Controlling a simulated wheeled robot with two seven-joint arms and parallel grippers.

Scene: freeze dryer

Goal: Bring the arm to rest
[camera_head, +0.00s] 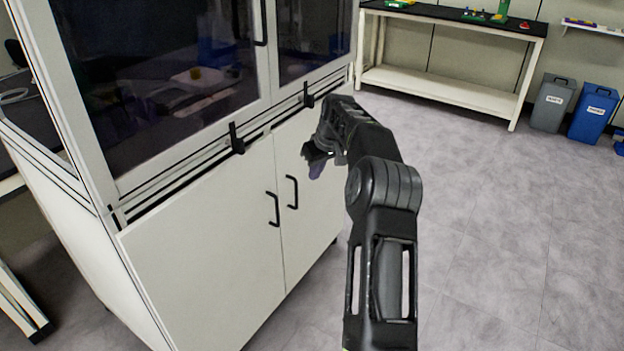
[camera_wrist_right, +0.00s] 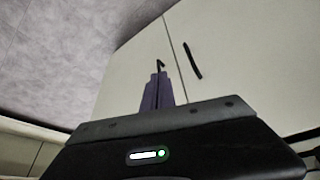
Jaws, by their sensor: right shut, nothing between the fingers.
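My right arm reaches up the middle of the head view, bent at a dark grey joint. My right gripper (camera_head: 316,163) is at its far end, in front of the white cabinet (camera_head: 210,260) and close to its right door. In the right wrist view the purple-grey fingers (camera_wrist_right: 157,92) are together with nothing between them, and the cabinet door (camera_wrist_right: 235,60) with its black handles lies behind them. I cannot tell from the pictures whether the gripper touches the cabinet. My left gripper is not in view.
The cabinet has black door handles (camera_head: 292,192) and dark glass doors (camera_head: 180,70) above. A black-topped bench (camera_head: 455,22) stands at the back. A grey bin (camera_head: 552,103) and a blue bin (camera_head: 592,112) stand at the right. The grey floor (camera_head: 500,210) to the right is clear.

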